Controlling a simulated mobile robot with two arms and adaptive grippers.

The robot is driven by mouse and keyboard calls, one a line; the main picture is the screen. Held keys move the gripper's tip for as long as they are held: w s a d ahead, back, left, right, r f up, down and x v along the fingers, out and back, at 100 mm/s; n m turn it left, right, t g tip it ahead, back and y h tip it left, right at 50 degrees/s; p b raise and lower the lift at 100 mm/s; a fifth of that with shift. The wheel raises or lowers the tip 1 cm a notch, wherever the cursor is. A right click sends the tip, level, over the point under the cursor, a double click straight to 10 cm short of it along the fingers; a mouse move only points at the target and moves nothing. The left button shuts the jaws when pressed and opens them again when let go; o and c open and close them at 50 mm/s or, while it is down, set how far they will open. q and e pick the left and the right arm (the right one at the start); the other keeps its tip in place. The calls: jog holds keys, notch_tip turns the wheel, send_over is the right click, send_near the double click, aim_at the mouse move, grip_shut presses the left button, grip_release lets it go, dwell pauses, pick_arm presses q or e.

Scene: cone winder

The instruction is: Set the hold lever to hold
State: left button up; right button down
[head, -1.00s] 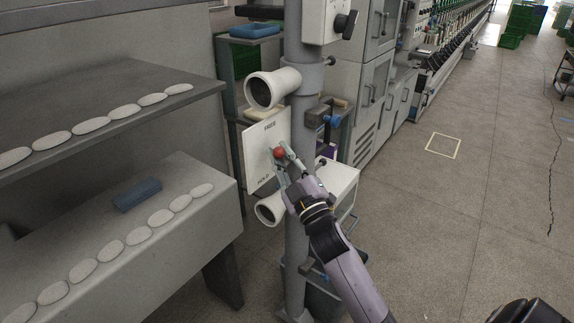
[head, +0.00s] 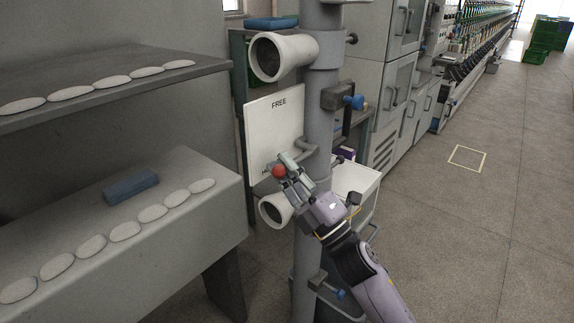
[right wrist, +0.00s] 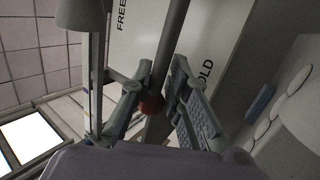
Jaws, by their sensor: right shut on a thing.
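The hold lever is a grey rod with a red knob (head: 279,171) in front of a white plate (head: 272,128) on a grey post. The plate reads FREE near its top and has a partly covered HOLD label low down. The knob is at about the height of the HOLD label in the head view. My right gripper (head: 290,174) is shut on the lever at its knob. In the right wrist view the red knob (right wrist: 152,104) sits between my two fingers, with the rod (right wrist: 172,45) running up from it. My left gripper is not in view.
The post (head: 320,120) stands right behind the lever. White funnel-like tubes sit above (head: 284,56) and below (head: 275,209) the plate. A grey shelf unit (head: 190,235) with white oval pieces and a blue block (head: 131,187) is at the left. Open floor lies to the right.

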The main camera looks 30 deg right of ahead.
jog(key=shift+f, duration=0.15)
jog(key=c, duration=1.7)
grip_release()
jog(key=shift+s+d, duration=0.1)
jog(key=shift+o, duration=0.2)
jog(key=v, duration=1.2)
